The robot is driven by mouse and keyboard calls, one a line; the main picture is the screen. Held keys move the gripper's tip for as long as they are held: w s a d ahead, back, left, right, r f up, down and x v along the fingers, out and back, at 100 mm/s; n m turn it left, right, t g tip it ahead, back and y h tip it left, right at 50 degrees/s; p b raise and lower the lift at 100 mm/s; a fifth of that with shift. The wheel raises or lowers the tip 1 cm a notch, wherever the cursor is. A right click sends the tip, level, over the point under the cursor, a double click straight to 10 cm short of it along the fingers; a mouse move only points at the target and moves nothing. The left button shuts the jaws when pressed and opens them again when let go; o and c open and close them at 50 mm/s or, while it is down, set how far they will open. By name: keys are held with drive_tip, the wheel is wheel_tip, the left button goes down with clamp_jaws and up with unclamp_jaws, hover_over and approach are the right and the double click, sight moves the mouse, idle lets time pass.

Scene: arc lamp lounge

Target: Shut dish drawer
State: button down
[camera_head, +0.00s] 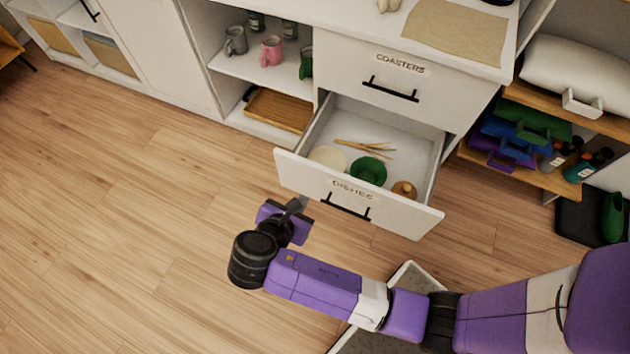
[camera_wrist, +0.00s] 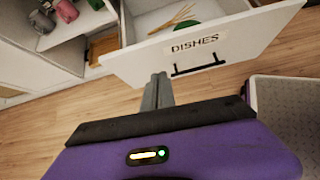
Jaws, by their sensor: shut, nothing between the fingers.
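The dish drawer (camera_head: 290,168) is pulled out below the coasters drawer, with a white front labelled DISHES and a black bar handle (camera_head: 346,206). It holds a green bowl (camera_head: 368,172), a cream plate (camera_head: 328,157), wooden sticks (camera_head: 366,146) and a small brown item (camera_head: 404,190). My gripper (camera_head: 297,204) is in front of the drawer front, left of the handle. In the wrist view, my shut, empty fingers (camera_wrist: 158,90) point at the drawer front (camera_wrist: 150,62), left of its handle (camera_wrist: 198,69). I cannot tell whether they touch it.
The coasters drawer (camera_head: 350,72) above is closed. An open shelf to the left holds mugs (camera_head: 271,51) and a wooden tray (camera_head: 278,109). A shelf unit (camera_head: 580,112) with a pillow and colored items stands right. The floor (camera_head: 120,220) on the left is clear.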

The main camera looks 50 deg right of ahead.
drive_tip(key=b, duration=0.3)
approach(326, 173)
drive_tip(key=shift+n, duration=0.3)
drive_tip(key=d+f, duration=0.1)
drive_tip(key=w+d+f, duration=0.1)
drive_tip(key=f, duration=0.1)
drive_tip(key=d+f, duration=0.1)
drive_tip(key=f, duration=0.1)
drive_tip(key=shift+w, duration=0.15)
drive_tip(key=shift+w+d, duration=0.25)
drive_tip(key=shift+d, duration=0.35)
drive_tip(key=shift+w+d+r, duration=0.1)
drive_tip(key=shift+d, duration=0.3)
drive_tip(key=w+d+p, duration=0.2)
drive_tip(key=w+d, duration=0.2)
drive_tip(key=d, duration=0.7)
drive_tip(key=w+d+p, duration=0.2)
drive_tip(key=w+d, duration=0.2)
drive_tip(key=d, duration=0.8)
drive_tip(key=shift+w+d, duration=0.2)
drive_tip(key=shift+w, duration=0.05)
drive_tip(key=shift+a, duration=0.1)
